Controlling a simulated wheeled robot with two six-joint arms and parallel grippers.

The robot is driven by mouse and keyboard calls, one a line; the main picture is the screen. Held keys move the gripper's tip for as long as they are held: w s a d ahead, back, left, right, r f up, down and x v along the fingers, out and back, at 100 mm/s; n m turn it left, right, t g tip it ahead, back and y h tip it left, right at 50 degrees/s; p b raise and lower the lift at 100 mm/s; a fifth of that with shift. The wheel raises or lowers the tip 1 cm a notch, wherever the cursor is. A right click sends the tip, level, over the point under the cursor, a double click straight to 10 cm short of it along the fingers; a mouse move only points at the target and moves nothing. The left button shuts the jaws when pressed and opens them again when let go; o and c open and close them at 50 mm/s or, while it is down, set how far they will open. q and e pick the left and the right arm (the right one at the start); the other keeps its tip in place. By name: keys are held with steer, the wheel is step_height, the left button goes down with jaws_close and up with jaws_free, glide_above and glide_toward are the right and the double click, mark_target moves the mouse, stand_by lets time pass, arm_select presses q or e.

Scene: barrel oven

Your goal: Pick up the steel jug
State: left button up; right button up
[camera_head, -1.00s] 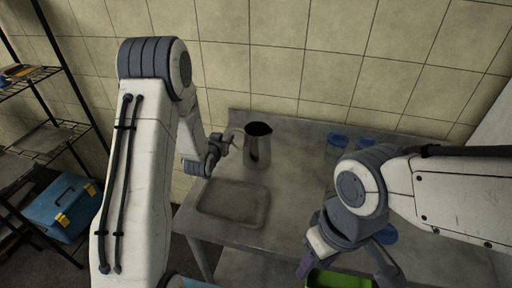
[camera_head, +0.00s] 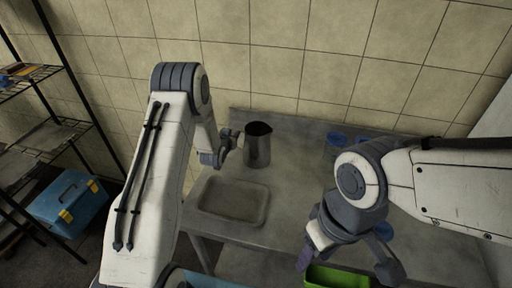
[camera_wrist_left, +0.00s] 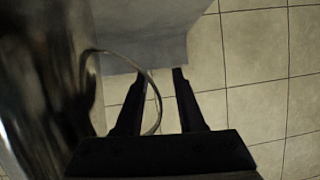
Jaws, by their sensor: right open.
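The steel jug (camera_head: 257,152) stands upright on the grey metal table, near its back left. My left gripper (camera_head: 230,142) is at the jug's left side, by its handle. In the left wrist view, the jug's shiny body (camera_wrist_left: 45,85) fills the left edge. The thin curved handle (camera_wrist_left: 156,95) passes between the two dark fingers of my left gripper (camera_wrist_left: 160,82), which stand apart with a gap beside it. My right gripper (camera_head: 345,262) is open over the front of the table, away from the jug.
A shallow tray (camera_head: 232,202) lies in front of the jug. Blue-topped containers (camera_head: 337,138) stand to the right, partly behind my right arm. A green bin (camera_head: 335,278) is at the bottom edge. A tiled wall (camera_head: 290,60) rises behind the table. A blue toolbox (camera_head: 68,203) sits at left by a shelf rack.

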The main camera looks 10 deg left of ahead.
arm_select(q)
jaws_close()
steer(key=shift+r, duration=0.15)
stand_by(1.0)
